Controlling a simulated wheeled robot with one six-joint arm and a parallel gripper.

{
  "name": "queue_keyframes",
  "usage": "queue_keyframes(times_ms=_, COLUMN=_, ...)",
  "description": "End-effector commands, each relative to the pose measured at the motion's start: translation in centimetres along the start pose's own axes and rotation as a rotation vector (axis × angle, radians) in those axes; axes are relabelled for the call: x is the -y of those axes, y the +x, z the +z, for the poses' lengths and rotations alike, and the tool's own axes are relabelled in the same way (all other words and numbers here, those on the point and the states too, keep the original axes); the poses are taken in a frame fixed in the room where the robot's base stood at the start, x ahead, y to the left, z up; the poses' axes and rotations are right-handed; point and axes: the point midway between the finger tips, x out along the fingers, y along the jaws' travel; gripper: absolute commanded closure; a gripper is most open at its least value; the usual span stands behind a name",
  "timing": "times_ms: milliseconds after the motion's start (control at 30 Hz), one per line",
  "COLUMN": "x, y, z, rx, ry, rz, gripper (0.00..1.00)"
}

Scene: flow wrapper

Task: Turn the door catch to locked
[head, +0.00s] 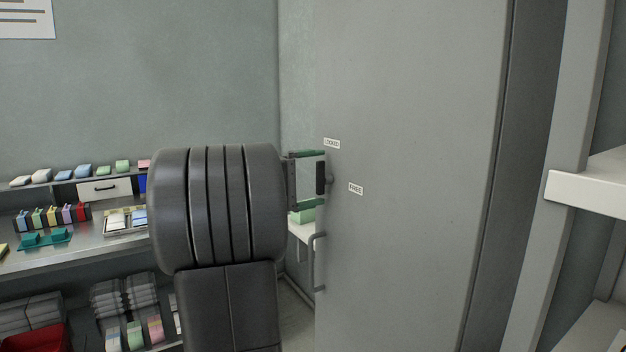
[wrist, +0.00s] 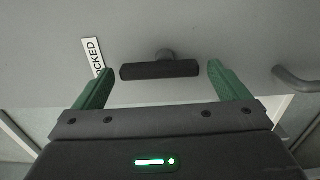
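The door catch is a dark bar handle (head: 320,178) on a short round stem on the tall grey door (head: 420,130). The bar stands upright in the head view, below the LOCKED label (head: 331,143) and left of the FREE label (head: 356,188). In the wrist view the bar (wrist: 160,70) lies crosswise between the green fingertips of my gripper (wrist: 161,69). My gripper is open, with a small gap showing at each end of the bar. The LOCKED label also shows beside the left finger (wrist: 93,62). My arm hides part of the gripper in the head view.
A fixed grey pull handle (head: 317,262) sits on the door below the catch; it shows at the right in the wrist view (wrist: 298,82). A bench (head: 70,258) with small boxes and trays is at the left. A white shelf (head: 590,180) is at the right.

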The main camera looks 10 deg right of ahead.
Motion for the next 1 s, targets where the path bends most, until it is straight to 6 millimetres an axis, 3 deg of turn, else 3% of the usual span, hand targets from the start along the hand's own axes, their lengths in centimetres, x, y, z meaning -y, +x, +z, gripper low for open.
queue_keyframes(times_ms=367, x=0.0, y=-0.8, z=0.0, rx=-0.001, ry=0.002, rz=0.000, gripper=0.05)
queue_keyframes(times_ms=1000, x=0.0, y=-12.3, z=-0.1, rx=-0.003, ry=0.001, rz=0.000, gripper=0.05)
